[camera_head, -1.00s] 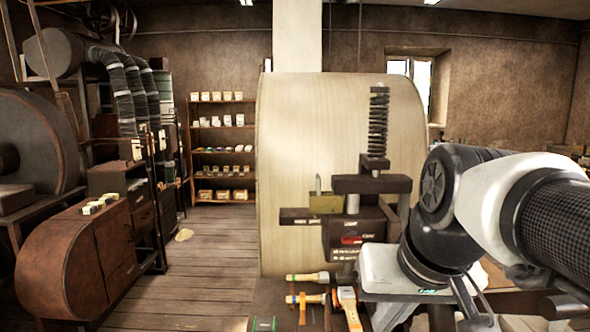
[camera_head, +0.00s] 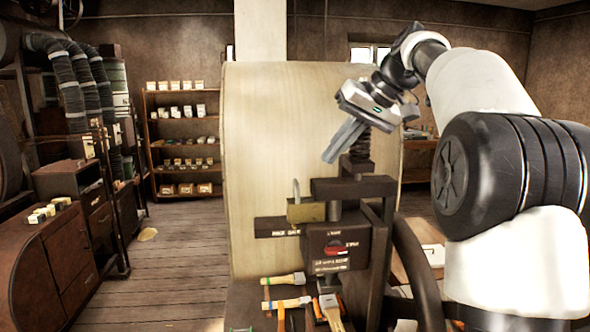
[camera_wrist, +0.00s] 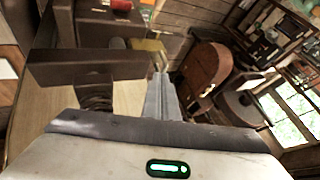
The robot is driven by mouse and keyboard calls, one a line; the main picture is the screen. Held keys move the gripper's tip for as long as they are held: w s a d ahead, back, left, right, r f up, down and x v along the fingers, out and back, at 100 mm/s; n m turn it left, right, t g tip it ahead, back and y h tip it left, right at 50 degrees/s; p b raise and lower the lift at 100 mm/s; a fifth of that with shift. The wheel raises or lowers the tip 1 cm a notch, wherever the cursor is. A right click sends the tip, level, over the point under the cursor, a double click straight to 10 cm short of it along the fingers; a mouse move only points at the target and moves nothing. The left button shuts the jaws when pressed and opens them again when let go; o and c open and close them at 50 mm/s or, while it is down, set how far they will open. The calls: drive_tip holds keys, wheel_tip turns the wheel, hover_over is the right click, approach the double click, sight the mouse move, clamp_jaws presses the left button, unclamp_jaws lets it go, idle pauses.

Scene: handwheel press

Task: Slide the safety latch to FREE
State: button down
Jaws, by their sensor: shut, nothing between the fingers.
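The safety latch looks to be the brass block (camera_head: 306,211) with a thin upright tab, on a dark labelled rail (camera_head: 272,227) on the left side of the press (camera_head: 345,189). I cannot read the rail's lettering well enough to tell the latch position. The brass block also shows in the wrist view (camera_wrist: 150,46), partly hidden behind a dark press arm and my fingers. My gripper (camera_head: 328,160) is shut and empty, pointing down-left. In the head view it appears above and slightly right of the latch, apart from it, in front of the spring.
A red piece (camera_head: 334,247) sits on the press's front box. A dark handwheel (camera_head: 417,272) stands right of the press. Several hammers and tools (camera_head: 285,303) lie on the bench below. A pale panel (camera_head: 265,130) rises behind. Space left of the latch is open.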

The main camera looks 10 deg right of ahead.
drive_tip(key=shift+w+d+r+y, duration=0.15)
drive_tip(key=shift+w+d+r, duration=0.05)
drive_tip(key=shift+w+d, duration=0.2)
drive_tip(key=shift+w+d+r+y, duration=0.15)
drive_tip(key=shift+w+d, duration=0.1)
drive_tip(key=shift+w, duration=0.2)
drive_tip(key=b, duration=0.1)
approach(293, 202)
drive_tip(key=w, duration=0.2)
drive_tip(key=w+f, duration=0.1)
drive_tip(key=w, duration=0.1)
drive_tip(key=shift+a, duration=0.25)
drive_tip(key=shift+r, duration=0.1)
drive_tip(key=a, duration=0.4)
drive_tip(key=shift+a, duration=0.3)
drive_tip(key=shift+d, duration=0.1)
